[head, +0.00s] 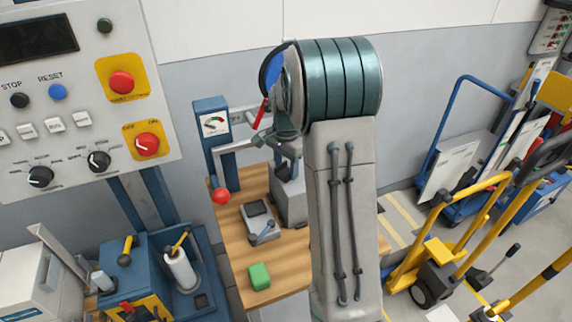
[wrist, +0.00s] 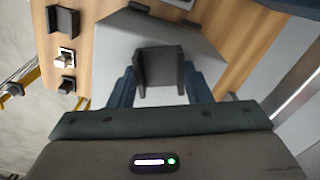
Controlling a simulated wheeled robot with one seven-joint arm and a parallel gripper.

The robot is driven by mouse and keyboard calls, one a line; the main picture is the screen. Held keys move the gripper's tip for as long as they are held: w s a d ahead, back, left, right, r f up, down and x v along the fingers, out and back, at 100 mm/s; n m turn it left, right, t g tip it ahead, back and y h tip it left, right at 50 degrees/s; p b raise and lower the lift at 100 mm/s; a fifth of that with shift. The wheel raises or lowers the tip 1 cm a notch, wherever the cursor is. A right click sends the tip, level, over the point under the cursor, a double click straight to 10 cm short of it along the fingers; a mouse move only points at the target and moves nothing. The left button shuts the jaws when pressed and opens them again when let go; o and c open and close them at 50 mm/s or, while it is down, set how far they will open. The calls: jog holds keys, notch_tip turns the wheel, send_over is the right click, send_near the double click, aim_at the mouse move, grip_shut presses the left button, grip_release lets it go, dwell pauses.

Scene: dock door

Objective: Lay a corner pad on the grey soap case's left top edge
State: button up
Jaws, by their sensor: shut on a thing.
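My gripper (wrist: 160,80) is shut on a dark corner pad (wrist: 160,68), an angled piece with two upright sides, between its blue fingers in the wrist view. The grey soap case (wrist: 108,62) lies below and behind the pad, on the wooden table. I cannot tell whether the held pad touches the case. Another dark pad (wrist: 139,7) shows at the case's far edge. In the head view the case (head: 293,204) is partly hidden by my arm, and my gripper (head: 285,168) is over it.
Dark pads (wrist: 62,20) (wrist: 68,86) and a small white-and-dark piece (wrist: 66,57) lie on the wooden table (wrist: 85,55). In the head view, a blue press (head: 213,125) with a red knob, a grey device (head: 258,220) and a green block (head: 259,276) are near the case.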

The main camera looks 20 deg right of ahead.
jog(key=shift+f, duration=0.1)
jog(key=shift+f, duration=0.15)
jog(key=o, duration=1)
jog(key=shift+c, duration=0.2)
notch_tip(320, 180, up, 11)
jog(key=b, duration=0.1)
jog(key=s+a+r+n+t, duration=0.1)
jog(key=s+a+r+n, duration=0.15)
jog(key=s, duration=0.35)
jog(key=s+a+r+n+t, duration=0.1)
jog(key=s+a+n, duration=0.3)
jog(key=s, duration=0.1)
jog(key=s+a+f+n, duration=0.2)
jog(key=s+n, duration=0.1)
jog(key=s, duration=0.4)
jog(key=s+a+f+n+t, duration=0.1)
jog(key=s+a+f+n, duration=0.1)
jog(key=s+n, duration=0.2)
jog(key=shift+s+a+f, duration=0.2)
jog(key=shift+s+f, duration=0.05)
jog(key=shift+s, duration=1.25)
